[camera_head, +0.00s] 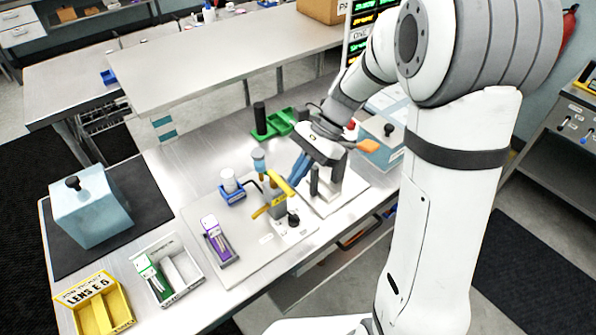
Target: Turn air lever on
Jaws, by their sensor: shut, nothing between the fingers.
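A small grey fixture (277,207) stands on a pale board on the metal bench. It carries a slanted yellow bar (281,184) that looks like a lever; I cannot tell for sure that it is the air lever. Whether the fingers touch the bar cannot be told from this view. My wrist hides part of the area behind.
A blue holder (232,196) with a white cup and a purple tray (220,241) stand left of the fixture. A black post (314,181) stands close right of my fingers. A green tray (274,124) lies behind. A pale blue box (90,208) sits far left.

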